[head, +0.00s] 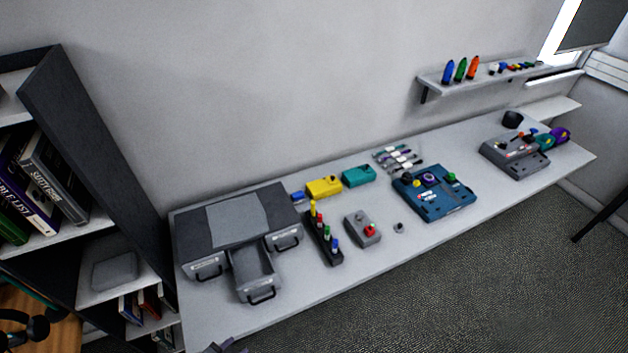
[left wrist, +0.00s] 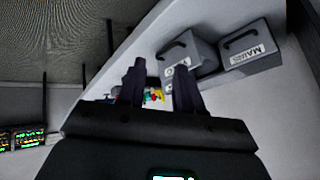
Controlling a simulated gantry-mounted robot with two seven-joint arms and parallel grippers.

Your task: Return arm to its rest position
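My left gripper (left wrist: 160,72) shows in the left wrist view with its two dark fingers apart and nothing between them. Past the fingers lie the desk and small coloured items, blurred by distance. In the head view a small dark piece at the bottom edge (head: 220,347) may be the tip of my left gripper; too little shows to be sure. My right gripper is in neither view.
A grey drawer unit (head: 196,236) with its middle drawer (head: 254,278) pulled out stands on the desk's left. A marker holder (head: 322,240), a grey joystick box (head: 361,230) and a blue panel (head: 440,205) lie rightward. A bookshelf (head: 88,130) stands left. The desk's front strip (head: 400,258) is clear.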

